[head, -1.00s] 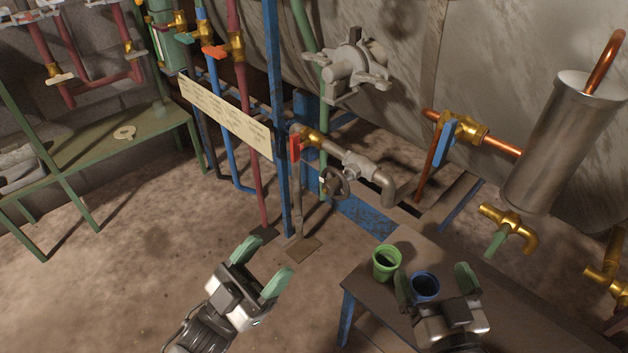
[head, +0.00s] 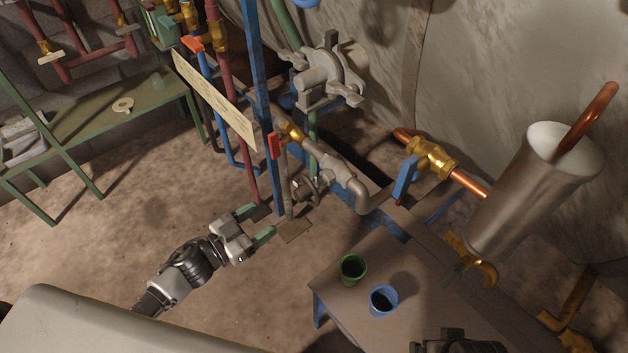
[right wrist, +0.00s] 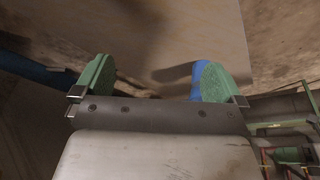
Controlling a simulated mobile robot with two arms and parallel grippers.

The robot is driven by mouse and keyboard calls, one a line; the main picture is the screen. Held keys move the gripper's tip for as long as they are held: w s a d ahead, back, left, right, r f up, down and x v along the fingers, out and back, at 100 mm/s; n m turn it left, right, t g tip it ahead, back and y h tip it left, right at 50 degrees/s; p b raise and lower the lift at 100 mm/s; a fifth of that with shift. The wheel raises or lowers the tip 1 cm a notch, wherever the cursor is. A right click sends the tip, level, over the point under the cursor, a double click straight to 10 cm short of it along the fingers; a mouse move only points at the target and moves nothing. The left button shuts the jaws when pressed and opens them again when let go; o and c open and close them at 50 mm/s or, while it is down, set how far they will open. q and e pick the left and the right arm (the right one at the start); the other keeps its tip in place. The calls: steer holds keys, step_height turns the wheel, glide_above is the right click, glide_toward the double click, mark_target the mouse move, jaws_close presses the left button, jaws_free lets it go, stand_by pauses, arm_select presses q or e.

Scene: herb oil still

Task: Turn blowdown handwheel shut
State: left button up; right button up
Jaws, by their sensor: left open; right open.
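The grey blowdown handwheel (head: 310,186) sits on a small valve below the grey pipe (head: 333,165), in the middle of the head view. It looks partly edge-on, so how far it is turned cannot be told. My left gripper (head: 259,223) is open and empty, its green fingers pointing at the handwheel from the lower left, a short gap away. My right gripper (right wrist: 155,82) is open and empty in the right wrist view; only its upper body shows at the bottom edge of the head view.
A red-handled valve (head: 275,145) and a blue post (head: 262,110) stand close left of the handwheel. A green cup (head: 352,268) and a blue cup (head: 384,300) stand on the low table (head: 345,318). The floor left of my left gripper is clear.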

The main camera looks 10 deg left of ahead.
mark_target(297, 197)
arm_select(q)
steer(key=b+x, duration=0.1)
steer(key=x, duration=0.8)
steer(key=shift+x, duration=0.75)
arm_select(e)
steer(key=shift+v, duration=2.4)
arm_select(q)
steer(key=shift+c, duration=0.2)
steer(key=c, duration=0.9)
